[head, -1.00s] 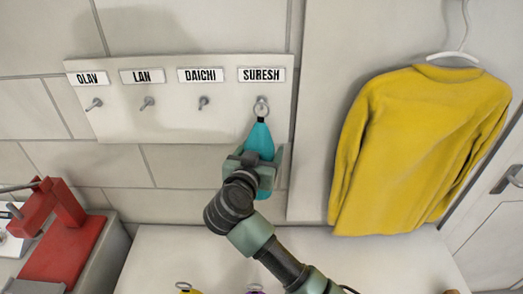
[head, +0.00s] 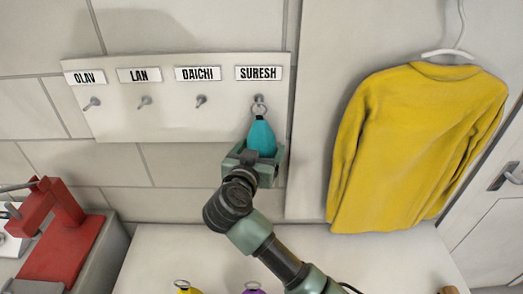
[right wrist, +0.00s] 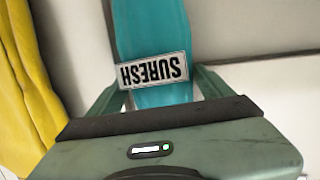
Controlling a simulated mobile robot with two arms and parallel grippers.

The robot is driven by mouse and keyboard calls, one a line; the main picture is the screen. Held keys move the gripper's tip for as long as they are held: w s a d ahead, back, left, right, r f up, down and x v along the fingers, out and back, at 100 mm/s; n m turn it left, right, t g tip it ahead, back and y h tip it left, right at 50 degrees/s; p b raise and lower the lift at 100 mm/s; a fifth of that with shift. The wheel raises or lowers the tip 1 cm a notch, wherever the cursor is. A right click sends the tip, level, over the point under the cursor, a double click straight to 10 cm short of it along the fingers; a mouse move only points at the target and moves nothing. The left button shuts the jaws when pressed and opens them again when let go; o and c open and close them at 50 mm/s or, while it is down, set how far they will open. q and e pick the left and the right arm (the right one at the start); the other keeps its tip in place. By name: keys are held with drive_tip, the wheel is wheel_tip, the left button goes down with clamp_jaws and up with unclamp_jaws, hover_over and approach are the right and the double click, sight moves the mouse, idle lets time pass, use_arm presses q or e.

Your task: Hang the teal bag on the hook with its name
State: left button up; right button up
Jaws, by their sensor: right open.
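The teal bag (head: 261,135) hangs from the hook (head: 259,99) under the SURESH label (head: 259,73), its ring around the hook. In the right wrist view the bag (right wrist: 153,30) carries a tag (right wrist: 153,70) reading SURESH, upside down in the picture. My right gripper (head: 258,153) is open, with its fingers at either side of the bag's lower part. In the right wrist view the gripper (right wrist: 160,82) has a finger at each side of the bag; the bag's lower end is hidden behind the gripper body. My left gripper is not in view.
The OLAV (head: 92,104), LAN (head: 145,102) and DAICHI (head: 201,101) hooks are empty. A yellow sweater (head: 415,150) hangs at right. A yellow bag (head: 187,291) and a purple bag (head: 254,291) show at the bottom edge. A red object (head: 52,235) stands at lower left.

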drive_tip(key=shift+w+r, duration=0.15)
drive_tip(key=shift+r, duration=0.1)
